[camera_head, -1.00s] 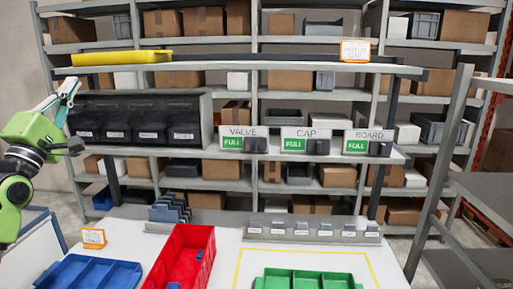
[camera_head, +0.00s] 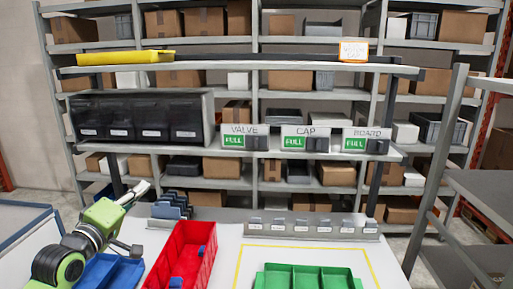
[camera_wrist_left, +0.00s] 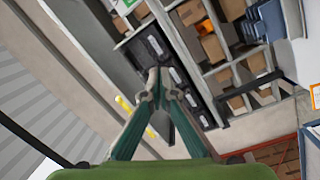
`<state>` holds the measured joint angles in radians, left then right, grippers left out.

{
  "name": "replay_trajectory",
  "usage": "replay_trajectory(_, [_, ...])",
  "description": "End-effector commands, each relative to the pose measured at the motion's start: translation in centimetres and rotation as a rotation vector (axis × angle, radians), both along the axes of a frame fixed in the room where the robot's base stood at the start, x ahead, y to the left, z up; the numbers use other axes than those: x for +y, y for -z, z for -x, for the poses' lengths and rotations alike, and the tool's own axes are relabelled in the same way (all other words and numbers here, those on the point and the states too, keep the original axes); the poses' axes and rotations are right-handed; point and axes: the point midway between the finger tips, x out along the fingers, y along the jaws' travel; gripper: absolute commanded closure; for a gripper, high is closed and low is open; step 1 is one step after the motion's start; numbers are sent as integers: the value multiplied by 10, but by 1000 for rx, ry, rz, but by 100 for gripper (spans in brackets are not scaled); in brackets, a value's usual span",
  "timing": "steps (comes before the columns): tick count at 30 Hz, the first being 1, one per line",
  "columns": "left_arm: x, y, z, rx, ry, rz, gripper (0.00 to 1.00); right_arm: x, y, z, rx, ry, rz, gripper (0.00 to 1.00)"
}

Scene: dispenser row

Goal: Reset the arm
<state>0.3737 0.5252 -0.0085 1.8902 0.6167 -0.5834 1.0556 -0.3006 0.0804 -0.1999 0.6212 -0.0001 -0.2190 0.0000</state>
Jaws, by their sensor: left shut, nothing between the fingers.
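My left arm, with its green wrist body, reaches in from the lower left in the head view. My left gripper (camera_head: 138,189) points up and to the right, above the table's left side and behind the blue tray (camera_head: 108,272). In the left wrist view the two dark green fingers of my left gripper (camera_wrist_left: 158,80) come together at their tips, with nothing between them. My right gripper does not show in either view.
A red bin (camera_head: 184,256) stands right of the arm, with small blue items inside. A green tray (camera_head: 308,278) lies inside a yellow outline. Dark bins (camera_head: 138,118) and VALVE, CAP and BOARD dispensers (camera_head: 245,137) line the shelf behind.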

Motion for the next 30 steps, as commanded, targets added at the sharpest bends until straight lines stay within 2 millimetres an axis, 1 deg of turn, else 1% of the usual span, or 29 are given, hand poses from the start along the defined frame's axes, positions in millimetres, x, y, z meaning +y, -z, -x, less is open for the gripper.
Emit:
replay_trajectory(1, [-16, 39, 11, 67, 11, -70, 100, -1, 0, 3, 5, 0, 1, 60])
replay_trajectory(2, [-23, 60, 18, 105, 17, -118, 100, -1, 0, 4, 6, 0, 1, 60])
replay_trajectory(3, [-33, 88, 28, 156, 26, -183, 100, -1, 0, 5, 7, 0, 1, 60])
replay_trajectory(5, [-46, 128, 48, 229, 44, -279, 100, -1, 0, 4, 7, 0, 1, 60])
replay_trajectory(6, [-54, 153, 62, 279, 59, -343, 100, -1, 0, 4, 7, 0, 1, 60])
replay_trajectory(8, [-65, 190, 88, 353, 88, -441, 100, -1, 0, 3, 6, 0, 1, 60])
replay_trajectory(9, [-71, 213, 107, 402, 109, -504, 100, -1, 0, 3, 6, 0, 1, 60])
replay_trajectory(11, [-80, 246, 138, 478, 147, -600, 100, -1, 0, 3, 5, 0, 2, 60])
replay_trajectory(12, [-84, 267, 160, 528, 176, -663, 100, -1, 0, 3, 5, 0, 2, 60])
replay_trajectory(14, [-90, 293, 195, 601, 222, -751, 100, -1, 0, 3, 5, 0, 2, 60])
replay_trajectory(15, [-92, 308, 217, 646, 254, -805, 100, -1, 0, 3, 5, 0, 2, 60])
replay_trajectory(17, [-95, 325, 248, 704, 299, -872, 100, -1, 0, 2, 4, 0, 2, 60])
replay_trajectory(18, [-95, 334, 267, 741, 328, -911, 100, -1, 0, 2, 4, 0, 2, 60])
replay_trajectory(20, [-96, 345, 293, 789, 369, -963, 100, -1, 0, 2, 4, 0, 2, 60])
replay_trajectory(21, [-96, 351, 309, 818, 396, -992, 100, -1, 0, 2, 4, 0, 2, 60])
replay_trajectory(23, [-96, 358, 332, 859, 436, -1032, 100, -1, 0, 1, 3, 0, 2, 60])
replay_trajectory(24, [-96, 362, 347, 886, 462, -1055, 100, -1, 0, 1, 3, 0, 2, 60])
replay_trajectory(30, [-94, 373, 415, 1004, 589, -1148, 100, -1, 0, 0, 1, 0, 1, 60])
